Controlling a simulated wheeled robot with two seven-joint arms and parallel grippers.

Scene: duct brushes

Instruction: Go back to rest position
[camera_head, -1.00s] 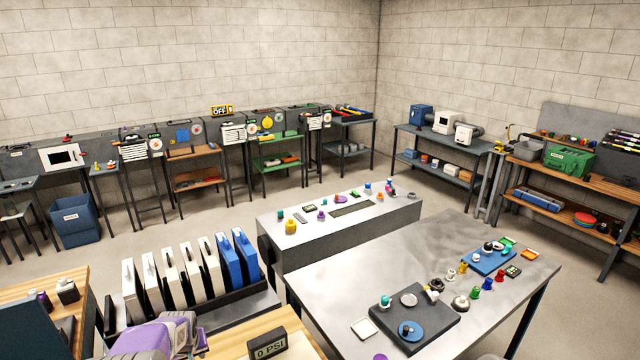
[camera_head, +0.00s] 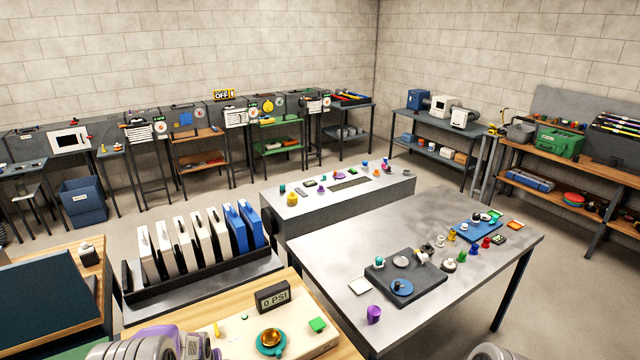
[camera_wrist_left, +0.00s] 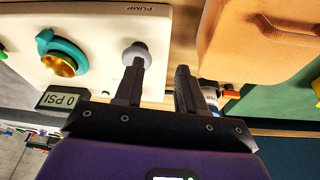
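My left gripper (camera_wrist_left: 160,85) shows in the left wrist view. Its two dark fingers are apart, with nothing visible between them. It is over the right side of a cream pump box (camera_wrist_left: 90,20). A grey knob (camera_wrist_left: 137,52) on the box is at the tip of one finger; I cannot tell if they touch. In the head view the pump box (camera_head: 228,335) is at the bottom, partly hidden by my left arm. My left gripper's fingers are not visible there. My right gripper is not in view; only a bit of my arm shows at the bottom right.
The pump box has a teal and gold fitting (camera_head: 270,341), a green button (camera_head: 317,325) and a 0 PSI display (camera_head: 272,296). A rack of white and blue panels (camera_head: 190,245) stands behind. A grey table (camera_head: 440,310) with small parts is to the right.

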